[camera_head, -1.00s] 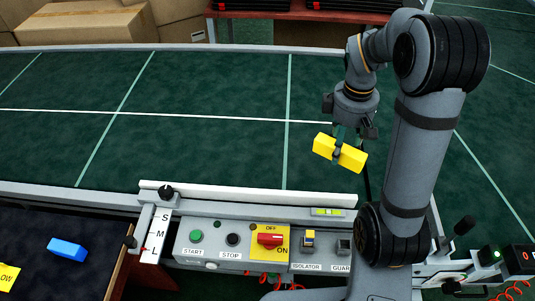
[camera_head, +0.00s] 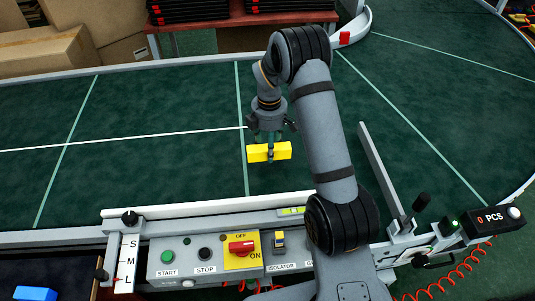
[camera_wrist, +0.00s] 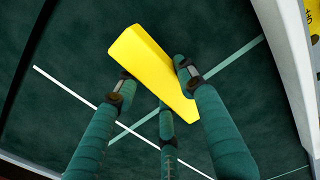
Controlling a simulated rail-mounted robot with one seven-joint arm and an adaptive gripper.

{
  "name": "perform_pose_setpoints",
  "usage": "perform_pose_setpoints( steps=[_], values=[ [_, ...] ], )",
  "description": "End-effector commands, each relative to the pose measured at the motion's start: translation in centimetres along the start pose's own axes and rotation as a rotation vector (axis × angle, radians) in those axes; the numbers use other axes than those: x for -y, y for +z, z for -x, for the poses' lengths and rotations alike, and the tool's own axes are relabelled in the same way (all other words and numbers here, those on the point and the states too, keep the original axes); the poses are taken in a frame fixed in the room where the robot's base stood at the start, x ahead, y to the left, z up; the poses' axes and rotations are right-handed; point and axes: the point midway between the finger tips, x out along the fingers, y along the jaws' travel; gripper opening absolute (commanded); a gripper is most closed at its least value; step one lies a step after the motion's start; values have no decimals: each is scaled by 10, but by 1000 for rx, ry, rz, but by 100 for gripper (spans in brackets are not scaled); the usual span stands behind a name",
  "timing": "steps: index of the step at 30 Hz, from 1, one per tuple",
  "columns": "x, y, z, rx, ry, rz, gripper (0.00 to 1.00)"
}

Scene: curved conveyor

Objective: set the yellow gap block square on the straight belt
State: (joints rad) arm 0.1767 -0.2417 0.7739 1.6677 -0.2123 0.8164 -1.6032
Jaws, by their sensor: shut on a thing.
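The yellow gap block (camera_head: 256,153) is a long bar in my gripper (camera_head: 270,150). In the head view it lies nearly level across the picture, over the dark green belt (camera_head: 150,175), just right of a pale green cross line (camera_head: 241,110). In the wrist view the yellow block (camera_wrist: 150,60) runs slantwise between the green fingers of my gripper (camera_wrist: 155,88), which are shut on it. I cannot tell whether its underside touches the belt. The white lengthwise line (camera_head: 120,138) ends near my wrist.
A white guide rail (camera_head: 200,206) and a control panel (camera_head: 205,262) with knobs run along the near edge. A blue block (camera_head: 35,293) lies lower left. Open belt lies left of my gripper.

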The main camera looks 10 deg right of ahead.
Motion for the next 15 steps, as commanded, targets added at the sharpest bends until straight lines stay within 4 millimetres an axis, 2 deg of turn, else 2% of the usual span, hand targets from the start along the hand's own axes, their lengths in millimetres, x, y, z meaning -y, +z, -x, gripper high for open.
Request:
perform_pose_setpoints(
  steps=[3, 9, 15],
  values=[
    [-1, -2, -7, 0, -2, -1, 9],
    [-1, -2, -35, 1, -3, -1, 9],
    [-2, -2, -42, 0, 1, -2, 9]
  ],
)
